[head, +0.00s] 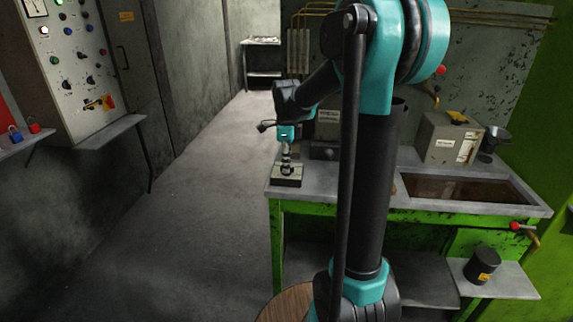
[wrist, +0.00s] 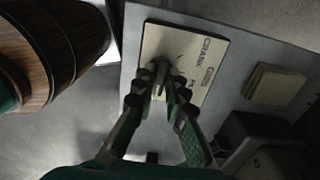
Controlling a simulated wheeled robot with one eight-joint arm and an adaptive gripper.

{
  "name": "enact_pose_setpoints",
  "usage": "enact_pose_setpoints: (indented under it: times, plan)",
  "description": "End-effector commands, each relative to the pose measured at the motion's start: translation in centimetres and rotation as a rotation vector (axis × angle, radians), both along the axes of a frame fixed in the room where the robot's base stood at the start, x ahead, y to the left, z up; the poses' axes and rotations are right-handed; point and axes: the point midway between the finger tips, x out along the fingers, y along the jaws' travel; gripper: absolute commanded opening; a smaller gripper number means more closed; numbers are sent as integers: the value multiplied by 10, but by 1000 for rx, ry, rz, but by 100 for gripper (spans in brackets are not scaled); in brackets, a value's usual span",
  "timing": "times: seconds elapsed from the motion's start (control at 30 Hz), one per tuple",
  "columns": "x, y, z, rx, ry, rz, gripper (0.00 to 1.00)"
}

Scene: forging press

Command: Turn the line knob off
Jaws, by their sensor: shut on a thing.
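In the wrist view a pale plate (wrist: 200,50) with a dark rim and small lettering lies on the grey bench top. A small upright knob (wrist: 161,70) stands on the plate. My gripper (wrist: 160,84) is shut on this knob, with a fingertip on either side of it. The fingers hide much of the knob, and I cannot tell which setting it points at. In the head view my gripper (head: 287,158) points straight down at the small block with the plate (head: 287,181), at the left end of the green bench.
The bench (head: 400,208) also bears a beige box (head: 447,138) and a sunken tray (head: 455,188). A dark cup (head: 482,266) stands on a lower shelf. A wall control panel (head: 78,65) is at left. A wooden barrel (wrist: 50,45) is beside the bench. The floor at left is clear.

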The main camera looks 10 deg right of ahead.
Motion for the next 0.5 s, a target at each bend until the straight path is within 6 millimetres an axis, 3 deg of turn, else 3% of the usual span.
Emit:
enact_pose_setpoints:
  times: [0.2, 0.23, 0.37, 0.5]
  plan:
    - [1, 0, 0, 1, -1, 0, 0]
    - [1, 0, 0, 1, -1, 0, 14]
    - [1, 0, 0, 1, -1, 0, 30]
    - [0, 0, 0, 0, -1, 1, 33]
